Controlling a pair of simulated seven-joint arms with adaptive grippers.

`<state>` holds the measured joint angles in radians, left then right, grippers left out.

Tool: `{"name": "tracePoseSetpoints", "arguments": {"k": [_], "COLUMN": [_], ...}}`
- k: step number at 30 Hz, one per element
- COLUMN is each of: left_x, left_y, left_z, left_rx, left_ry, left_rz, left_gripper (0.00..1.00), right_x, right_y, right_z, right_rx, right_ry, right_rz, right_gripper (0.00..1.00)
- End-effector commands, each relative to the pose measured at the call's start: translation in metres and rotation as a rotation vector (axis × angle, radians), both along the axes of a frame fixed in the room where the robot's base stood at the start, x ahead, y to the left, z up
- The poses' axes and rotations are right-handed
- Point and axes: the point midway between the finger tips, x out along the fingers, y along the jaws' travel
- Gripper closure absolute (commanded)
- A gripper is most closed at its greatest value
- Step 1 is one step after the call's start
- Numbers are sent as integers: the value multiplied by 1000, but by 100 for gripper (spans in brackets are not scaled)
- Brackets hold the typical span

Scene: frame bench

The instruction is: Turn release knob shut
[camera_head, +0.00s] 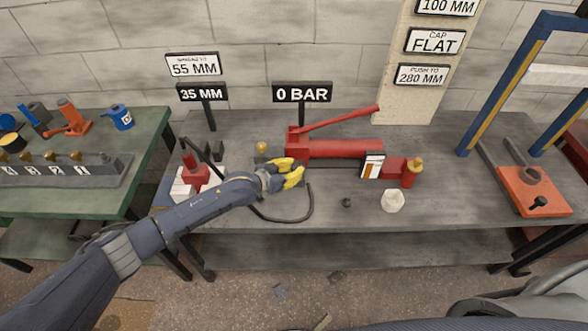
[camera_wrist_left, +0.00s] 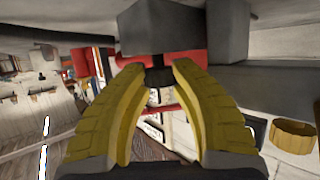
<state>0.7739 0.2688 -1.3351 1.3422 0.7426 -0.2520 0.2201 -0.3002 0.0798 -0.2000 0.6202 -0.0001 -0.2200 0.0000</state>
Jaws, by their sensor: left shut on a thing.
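The red hand pump (camera_head: 335,148) lies on the grey bench, with its long red lever (camera_head: 345,118) sloping up to the right. My left gripper (camera_head: 297,172) is at the pump's left end, its yellow fingers in front of the body. In the left wrist view the fingertips (camera_wrist_left: 158,72) close around a small dark knob (camera_wrist_left: 158,80) below a grey block (camera_wrist_left: 155,28); I take it for the release knob. The fingers hide most of it, so its turn angle cannot be read. In the head view the knob is hidden by the gripper. My right gripper is out of view.
A sign (camera_head: 302,93) behind the pump reads 0 BAR. A black hose (camera_head: 308,208) loops near the bench front. A white cup (camera_head: 392,201) stands right of it. A blue press frame (camera_head: 500,85) stands at the right. A green table (camera_head: 140,150) is at the left.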

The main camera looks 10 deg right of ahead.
Motion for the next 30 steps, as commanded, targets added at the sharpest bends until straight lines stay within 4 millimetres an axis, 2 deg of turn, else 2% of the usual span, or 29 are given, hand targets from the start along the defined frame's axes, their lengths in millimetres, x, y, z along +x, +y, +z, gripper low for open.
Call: {"name": "tracePoseSetpoints", "arguments": {"k": [2, 3, 9, 20, 30], "left_x": [1, 1, 1, 0, -17], "left_y": [-1, -1, -1, 3, 30], "left_z": [3, 3, 2, 1, 15], "left_rx": [-3, -3, -3, 0, 0], "left_ry": [-2, -2, -2, 0, -2], "left_rz": [0, 0, 0, 2, 1], "left_gripper": [100, 69, 46, 45, 45], "right_x": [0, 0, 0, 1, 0], "right_y": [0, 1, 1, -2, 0], "right_z": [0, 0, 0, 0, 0], "right_rx": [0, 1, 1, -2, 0], "right_ry": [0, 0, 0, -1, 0], "right_rz": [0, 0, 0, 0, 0], "right_gripper": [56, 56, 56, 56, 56]}}
